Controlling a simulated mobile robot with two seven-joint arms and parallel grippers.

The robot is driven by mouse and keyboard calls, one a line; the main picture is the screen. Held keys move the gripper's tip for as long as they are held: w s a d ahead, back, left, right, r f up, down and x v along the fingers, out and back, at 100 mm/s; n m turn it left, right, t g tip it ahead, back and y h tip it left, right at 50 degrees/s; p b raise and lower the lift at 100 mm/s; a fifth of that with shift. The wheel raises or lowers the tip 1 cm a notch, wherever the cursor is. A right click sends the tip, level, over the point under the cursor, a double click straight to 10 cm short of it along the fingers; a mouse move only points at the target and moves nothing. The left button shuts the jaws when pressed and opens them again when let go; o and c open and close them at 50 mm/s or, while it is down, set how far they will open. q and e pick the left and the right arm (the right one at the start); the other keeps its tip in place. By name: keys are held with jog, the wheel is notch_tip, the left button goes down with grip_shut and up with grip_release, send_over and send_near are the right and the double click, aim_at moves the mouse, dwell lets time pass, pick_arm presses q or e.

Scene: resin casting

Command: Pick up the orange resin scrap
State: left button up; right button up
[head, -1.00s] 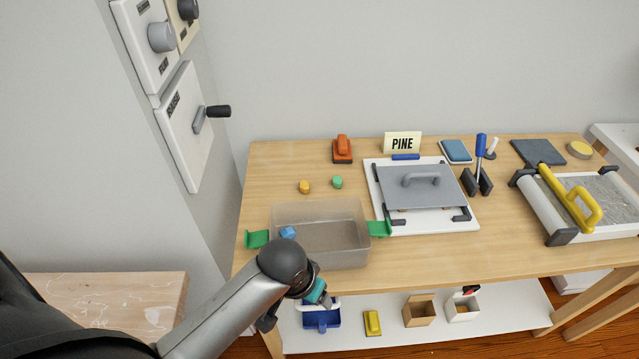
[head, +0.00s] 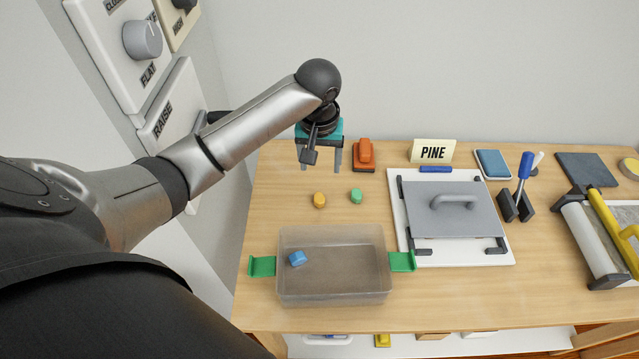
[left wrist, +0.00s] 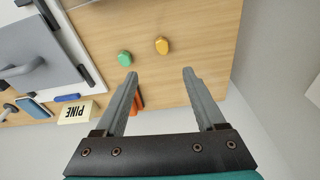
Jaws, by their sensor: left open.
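The orange resin scrap (head: 319,200) is a small yellow-orange lump lying on the wooden table, behind the clear bin. It also shows in the left wrist view (left wrist: 162,45), beyond the fingertips and between their lines. A green scrap (head: 356,196) lies just to its right in the head view and shows in the left wrist view (left wrist: 125,58). My left gripper (head: 321,170) is open and empty, above the table and behind the orange scrap in the head view. It also shows in the left wrist view (left wrist: 158,75), with nothing between its fingers. My right gripper is not in view.
A clear bin (head: 335,297) with green handles holds a blue scrap (head: 297,258). An orange-red block tool (head: 364,154) stands close to the left gripper. A white board with a grey handled plate (head: 455,205) and a PINE sign (head: 433,151) are to the right.

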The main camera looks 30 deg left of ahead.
pick_arm(q)
jog(key=b, duration=0.2)
send_near(319, 197)
notch_tip(319, 197, down, 3)
jog(key=shift+w+d+r+b, duration=0.1)
jog(key=shift+d+b, duration=0.05)
jog(key=shift+b, duration=0.35)
jog(key=shift+w+f, duration=0.1)
jog(key=shift+f, duration=0.35)
jog(key=f, duration=0.1)
jog(key=f+b, duration=0.1)
jog(key=f, duration=0.1)
jog(key=f+b, duration=0.1)
jog(key=shift+w+a+f, duration=0.25)
jog(key=shift+a+f, duration=0.05)
jog(key=shift+f, duration=0.1)
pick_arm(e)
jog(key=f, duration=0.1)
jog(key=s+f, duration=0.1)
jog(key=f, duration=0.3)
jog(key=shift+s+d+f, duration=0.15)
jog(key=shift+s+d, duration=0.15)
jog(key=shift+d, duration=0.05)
pick_arm(q)
jog(key=shift+c, duration=0.4)
grip_shut()
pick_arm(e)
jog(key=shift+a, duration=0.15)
